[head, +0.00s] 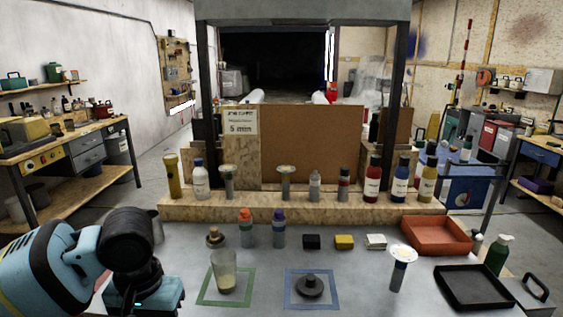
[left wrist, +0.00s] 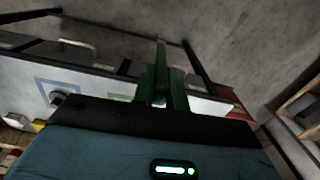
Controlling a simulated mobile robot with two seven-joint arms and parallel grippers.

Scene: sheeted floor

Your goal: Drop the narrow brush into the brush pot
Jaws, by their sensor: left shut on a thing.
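My left gripper (left wrist: 166,88) shows in the left wrist view with its dark green fingers shut on a thin upright stick, which looks like the narrow brush (left wrist: 161,52); its far end is not clear. In the head view, my left arm fills the lower left, and the fingers and brush are hidden. A clear beaker (head: 225,282) with cloudy yellowish contents stands in the green taped square, right of the arm. My right gripper is in neither view.
A blue taped square (head: 289,301) holds a dark round knobbed piece (head: 310,285). Two capped bottles, small blocks and a white-topped stand (head: 402,255) line the table. A red tray (head: 437,235) and black tray (head: 474,288) are on the right. A wooden ledge (head: 300,209) with bottles stands behind.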

